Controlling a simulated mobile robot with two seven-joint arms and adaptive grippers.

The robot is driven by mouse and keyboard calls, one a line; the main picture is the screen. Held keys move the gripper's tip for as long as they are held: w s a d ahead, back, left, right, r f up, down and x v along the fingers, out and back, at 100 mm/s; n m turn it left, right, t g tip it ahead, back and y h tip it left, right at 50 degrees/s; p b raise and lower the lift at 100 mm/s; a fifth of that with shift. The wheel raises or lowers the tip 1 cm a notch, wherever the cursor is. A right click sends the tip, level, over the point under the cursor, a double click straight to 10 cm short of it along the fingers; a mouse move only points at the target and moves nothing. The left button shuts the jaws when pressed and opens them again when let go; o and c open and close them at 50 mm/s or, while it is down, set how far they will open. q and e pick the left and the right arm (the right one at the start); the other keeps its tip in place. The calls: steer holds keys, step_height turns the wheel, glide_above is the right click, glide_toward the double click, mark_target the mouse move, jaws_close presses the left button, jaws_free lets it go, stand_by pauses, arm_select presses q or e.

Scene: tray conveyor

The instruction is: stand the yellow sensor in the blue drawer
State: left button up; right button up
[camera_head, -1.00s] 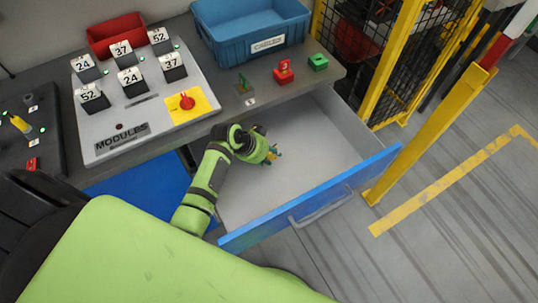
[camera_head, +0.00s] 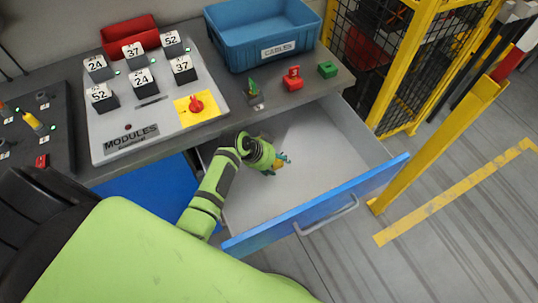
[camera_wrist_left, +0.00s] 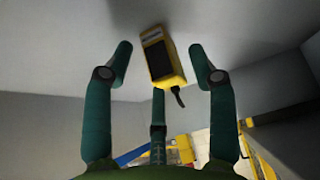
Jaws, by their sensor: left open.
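The yellow sensor (camera_wrist_left: 162,55) has a dark face and a short dark stub. In the left wrist view it is between my left gripper's (camera_wrist_left: 165,75) spread fingers, with a gap on each side. Its far end appears to meet the grey drawer floor. In the head view a small yellow part of the sensor (camera_head: 278,165) shows at the fingertips. My left gripper (camera_head: 280,161) is open, low inside the pulled-out blue drawer (camera_head: 315,208). The drawer has a pale grey inside and a blue front. My right gripper is not in view.
The counter above holds a blue CABLES bin (camera_head: 262,35), a red bin (camera_head: 130,35), the MODULES panel (camera_head: 135,115) and small red (camera_head: 292,80) and green (camera_head: 327,69) parts. A yellow post (camera_head: 440,140) stands right of the drawer. The drawer's right part is empty.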

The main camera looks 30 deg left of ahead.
arm_select(q)
steer(key=v, duration=1.1)
steer(key=shift+s+a+r, duration=0.15)
steer(key=shift+s+r, duration=0.1)
steer(key=shift+r, duration=0.05)
stand_by(0.8)
